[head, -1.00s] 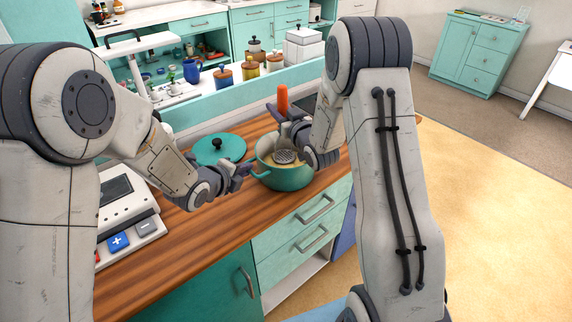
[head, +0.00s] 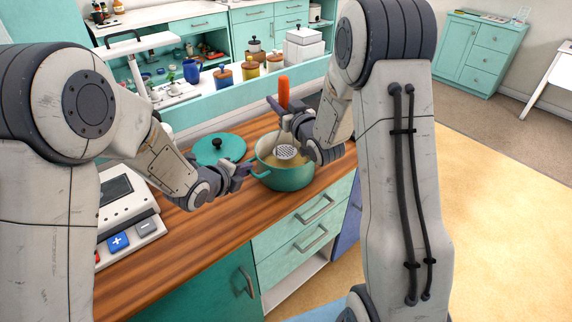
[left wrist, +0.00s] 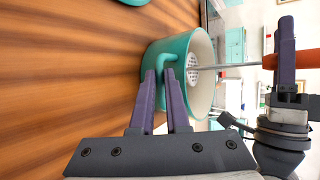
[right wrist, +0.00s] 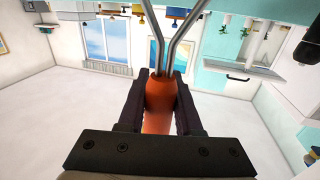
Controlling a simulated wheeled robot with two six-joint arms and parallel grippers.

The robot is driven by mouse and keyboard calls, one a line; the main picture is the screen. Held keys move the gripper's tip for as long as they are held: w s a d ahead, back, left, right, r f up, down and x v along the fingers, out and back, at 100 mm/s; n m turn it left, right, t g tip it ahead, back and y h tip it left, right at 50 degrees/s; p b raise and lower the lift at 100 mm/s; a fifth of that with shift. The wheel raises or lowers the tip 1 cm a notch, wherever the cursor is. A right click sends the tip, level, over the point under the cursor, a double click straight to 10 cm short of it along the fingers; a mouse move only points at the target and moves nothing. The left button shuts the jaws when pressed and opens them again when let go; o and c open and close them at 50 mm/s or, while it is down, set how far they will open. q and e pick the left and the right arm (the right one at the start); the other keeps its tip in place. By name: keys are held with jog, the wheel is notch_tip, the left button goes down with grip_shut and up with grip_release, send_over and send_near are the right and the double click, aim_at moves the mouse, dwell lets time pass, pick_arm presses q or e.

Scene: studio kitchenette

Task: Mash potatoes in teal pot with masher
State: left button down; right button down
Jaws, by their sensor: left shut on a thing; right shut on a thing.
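The teal pot (head: 283,181) stands on the wooden counter near its front edge. My left gripper (head: 243,172) is shut on the pot's side handle (left wrist: 161,62) at the pot's left. My right gripper (head: 284,110) is shut on the orange handle of the masher (head: 283,92), which also shows in the right wrist view (right wrist: 160,95). The masher is upright over the pot. Its round perforated head (head: 288,151) is within the pot's opening, above the yellowish mash (head: 270,155). Whether the head touches the mash is unclear. My right gripper hides part of the pot's right rim.
The teal lid (head: 230,151) lies on the counter behind and left of the pot. A scale-like device with blue and red buttons (head: 118,241) stands at the left. Jars (head: 249,67) stand on the ledge behind. The counter's front left is clear.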

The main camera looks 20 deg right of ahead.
jog(key=s, duration=0.5)
jog(key=shift+a+r, duration=0.1)
jog(key=shift+a, duration=0.3)
jog(key=shift+f, duration=1.8)
jog(key=shift+s+f, duration=0.1)
jog(key=shift+f, duration=0.25)
